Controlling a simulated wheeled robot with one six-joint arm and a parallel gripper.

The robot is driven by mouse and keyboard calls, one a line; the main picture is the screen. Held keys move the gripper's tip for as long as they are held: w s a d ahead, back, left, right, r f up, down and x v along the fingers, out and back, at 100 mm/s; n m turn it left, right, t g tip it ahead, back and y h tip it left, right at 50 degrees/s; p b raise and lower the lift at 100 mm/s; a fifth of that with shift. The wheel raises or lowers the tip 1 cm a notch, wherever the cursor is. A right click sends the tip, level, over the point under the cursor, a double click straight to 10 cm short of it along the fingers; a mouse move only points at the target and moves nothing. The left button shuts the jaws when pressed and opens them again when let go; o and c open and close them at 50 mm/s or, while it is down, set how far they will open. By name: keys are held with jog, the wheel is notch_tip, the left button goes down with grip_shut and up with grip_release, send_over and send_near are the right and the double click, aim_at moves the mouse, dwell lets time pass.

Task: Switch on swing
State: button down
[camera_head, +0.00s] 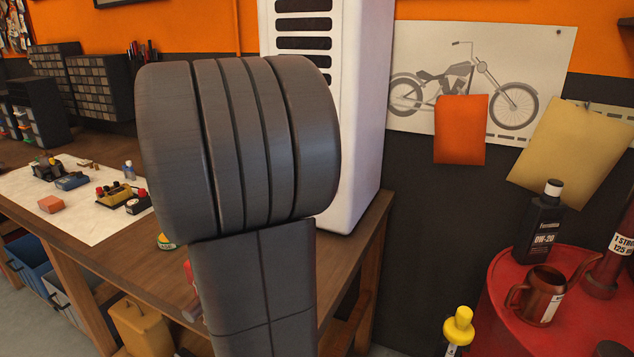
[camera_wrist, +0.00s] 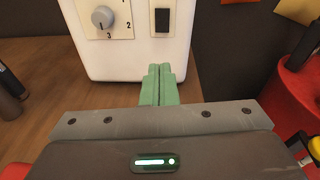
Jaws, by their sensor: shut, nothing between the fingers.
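A white appliance (camera_wrist: 185,58) stands on the wooden workbench. In the wrist view its front carries a grey dial (camera_wrist: 102,17) marked with numbers and, to the right, a black rocker switch (camera_wrist: 162,20). I cannot tell which way the switch is tipped. My gripper (camera_wrist: 160,72) shows as two green fingers pressed together and empty, in front of the appliance's lower front and below the switch in the picture. In the head view the white appliance (camera_head: 350,110) with dark vents is partly behind my arm, which hides its controls and my gripper.
The workbench (camera_head: 345,260) holds small bottles and parts on a white sheet (camera_head: 85,195) at left. A red round-topped stand (camera_head: 510,290) at right bears an oil bottle (camera_head: 540,228) and a copper-coloured jug (camera_head: 538,295). A motorcycle poster (camera_head: 420,55) hangs behind.

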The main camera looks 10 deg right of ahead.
jog(key=shift+w+d+r+m+h, duration=0.2)
jog(key=shift+w+m+h, duration=0.25)
jog(key=shift+m, duration=0.35)
jog(key=p+x, duration=0.4)
jog(key=x, duration=1)
jog(key=shift+f, duration=0.15)
jog(key=f+b+v, duration=0.1)
jog(key=b+v, duration=0.4)
jog(key=v, duration=0.8)
jog(key=shift+s+a+r, duration=0.2)
jog(key=shift+s+r, duration=0.05)
jog(key=shift+r, duration=0.05)
